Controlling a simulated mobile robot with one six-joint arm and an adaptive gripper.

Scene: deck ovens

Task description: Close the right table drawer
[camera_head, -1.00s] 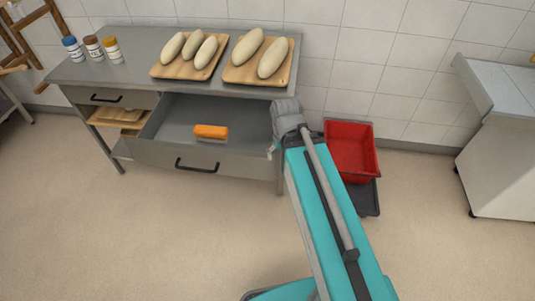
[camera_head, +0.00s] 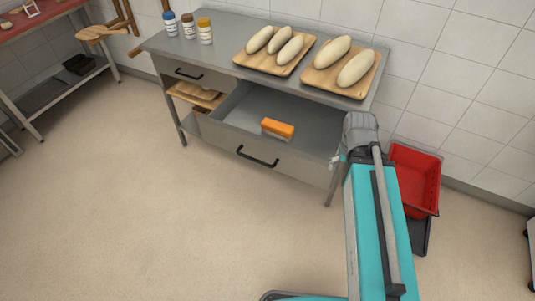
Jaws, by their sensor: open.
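The right table drawer (camera_head: 228,130) is pulled out from the grey metal table (camera_head: 228,28), with its inside showing. Its dark bar handle (camera_head: 257,157) is on the front panel, which faces me. An orange block-like item with a pale lower edge (camera_head: 278,127) lies in the drawer. My arm, teal with a grey joint, reaches up on the right and overlaps the drawer's right end. My gripper cannot be made out; it seems hidden behind the arm's end near the drawer's right side.
Two wooden boards with pale loaves (camera_head: 285,41) (camera_head: 345,65) and several jars (camera_head: 188,26) stand on the tabletop. The left drawer (camera_head: 193,75) is shut. A red crate (camera_head: 415,178) stands right of the table. The floor before the drawer is clear.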

